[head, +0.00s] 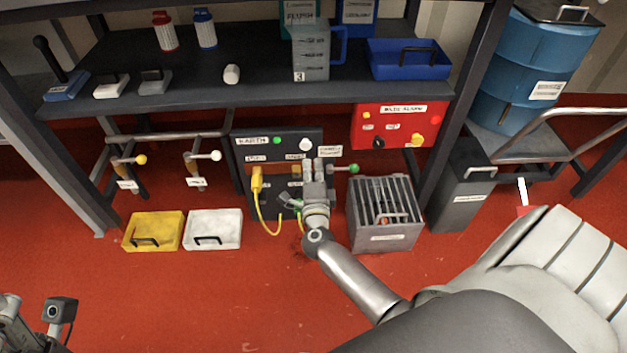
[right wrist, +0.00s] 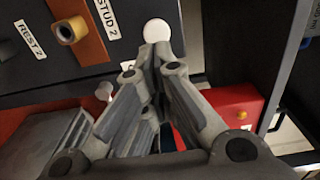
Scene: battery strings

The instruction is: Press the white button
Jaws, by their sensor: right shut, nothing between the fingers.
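The white button (head: 306,144) is a round knob at the upper right of the dark panel (head: 275,145). It also shows in the right wrist view (right wrist: 157,30), just beyond the fingertips. My right gripper (head: 313,165) is shut and empty in front of the panel, its fingertips a little below the button in the head view. In the right wrist view the closed fingertips (right wrist: 154,60) point toward the button and slightly overlap its lower edge. I cannot tell whether they touch it. Part of my left arm (head: 12,308) shows at the lower left; its fingers are not clear.
A green button (head: 277,141) sits left of the white one. A yellow plug with a cable (head: 257,180) hangs on the panel. A red control box (head: 400,125) is to the right, above a grey slatted crate (head: 382,240). The shelf (head: 260,95) overhangs the panel.

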